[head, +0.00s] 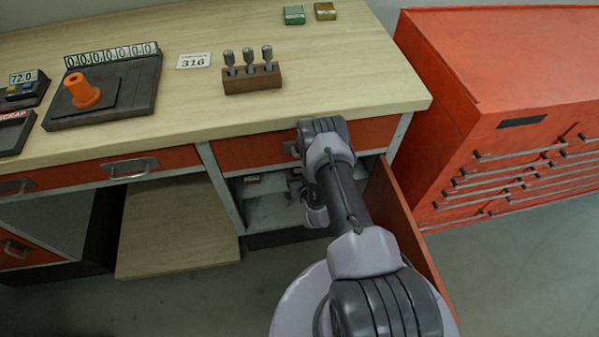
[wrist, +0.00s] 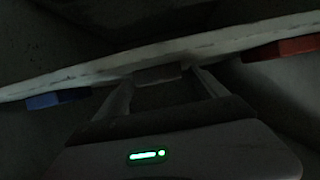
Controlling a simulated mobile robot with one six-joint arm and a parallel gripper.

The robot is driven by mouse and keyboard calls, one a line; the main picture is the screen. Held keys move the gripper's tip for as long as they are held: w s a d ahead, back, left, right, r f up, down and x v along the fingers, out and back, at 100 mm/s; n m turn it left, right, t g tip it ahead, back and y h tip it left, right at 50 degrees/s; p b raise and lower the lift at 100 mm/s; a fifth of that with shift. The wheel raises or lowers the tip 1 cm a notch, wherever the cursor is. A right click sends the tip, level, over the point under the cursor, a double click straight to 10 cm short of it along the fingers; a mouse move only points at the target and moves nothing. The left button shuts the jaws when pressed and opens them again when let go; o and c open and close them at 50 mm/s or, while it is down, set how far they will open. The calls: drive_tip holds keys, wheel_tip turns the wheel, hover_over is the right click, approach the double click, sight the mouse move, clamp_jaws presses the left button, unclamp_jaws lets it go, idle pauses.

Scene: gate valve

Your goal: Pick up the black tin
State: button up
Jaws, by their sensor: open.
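My gripper (wrist: 162,80) is open in the wrist view, with one finger on each side of a small dark block. This block, which looks like the black tin (wrist: 157,74), sits just beyond or between the fingertips against a pale strip. The view is too dark to tell whether the fingers touch it. In the head view my arm reaches down into the open cupboard under the bench, and my gripper and the black tin cannot be made out there.
A blue block (wrist: 56,100) lies left and a red block (wrist: 284,48) right along the pale strip (wrist: 90,65). The open cupboard door (head: 398,215) stands right of my arm. The workbench (head: 370,75) is above, and a red tool cabinet (head: 480,110) stands at the right.

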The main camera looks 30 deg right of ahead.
drive_tip(key=shift+w, duration=0.15)
drive_tip(key=c, duration=1.7)
